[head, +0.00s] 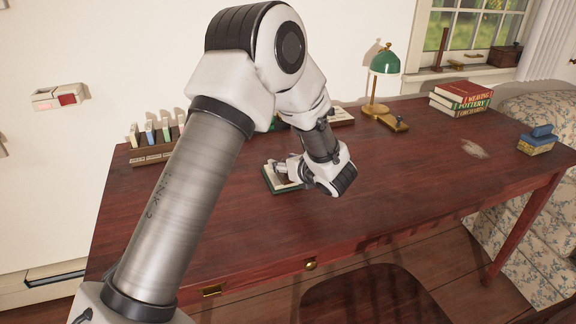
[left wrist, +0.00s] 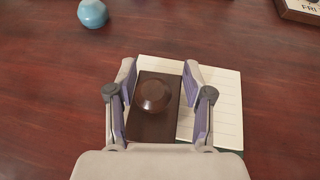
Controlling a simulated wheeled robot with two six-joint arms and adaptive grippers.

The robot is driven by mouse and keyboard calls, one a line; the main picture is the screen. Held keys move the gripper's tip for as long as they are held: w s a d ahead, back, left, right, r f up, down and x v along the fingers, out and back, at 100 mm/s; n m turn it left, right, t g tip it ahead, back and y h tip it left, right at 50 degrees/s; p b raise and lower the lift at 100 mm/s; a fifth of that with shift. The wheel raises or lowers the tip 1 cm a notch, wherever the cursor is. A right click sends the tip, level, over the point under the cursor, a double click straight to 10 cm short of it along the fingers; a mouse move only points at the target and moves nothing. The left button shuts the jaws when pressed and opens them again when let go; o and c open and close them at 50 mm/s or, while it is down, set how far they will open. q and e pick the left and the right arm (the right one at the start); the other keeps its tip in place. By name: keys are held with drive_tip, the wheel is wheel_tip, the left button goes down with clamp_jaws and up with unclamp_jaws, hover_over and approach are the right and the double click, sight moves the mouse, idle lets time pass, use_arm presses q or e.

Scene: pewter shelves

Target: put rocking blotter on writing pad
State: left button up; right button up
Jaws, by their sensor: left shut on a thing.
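The rocking blotter (left wrist: 139,121) is a dark brown block with a round knob on top. My left gripper (left wrist: 159,74) is shut on it, one finger along each side. The writing pad (left wrist: 226,105) is a pale lined sheet on a dark green base, under and to the right of the blotter. The blotter overlaps the pad's left part; I cannot tell whether it touches it. In the head view my left gripper (head: 287,171) is low over the pad (head: 269,183), and my wrist hides most of both. My right gripper is out of view.
On the red-brown desk (head: 400,185) stand a green lamp (head: 384,65), stacked books (head: 461,97), a blue-topped box (head: 537,140) and a rack (head: 152,150). A blue round object (left wrist: 92,13) and a calendar block (left wrist: 300,10) lie beyond the pad. The desk's right middle is mostly clear.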

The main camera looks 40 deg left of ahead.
use_arm(q)
drive_tip(key=o, duration=1)
drive_tip(key=shift+a+f, duration=0.1)
drive_tip(key=shift+a, duration=0.05)
drive_tip(key=o, duration=0.3)
drive_tip(key=shift+w+d, duration=0.1)
drive_tip(key=shift+d, duration=0.15)
drive_tip(key=shift+r, duration=0.2)
drive_tip(key=p+v, duration=0.1)
drive_tip(key=v, duration=1)
drive_tip(key=shift+d+p, duration=0.3)
drive_tip(key=shift+d, duration=0.05)
drive_tip(key=shift+r, duration=0.1)
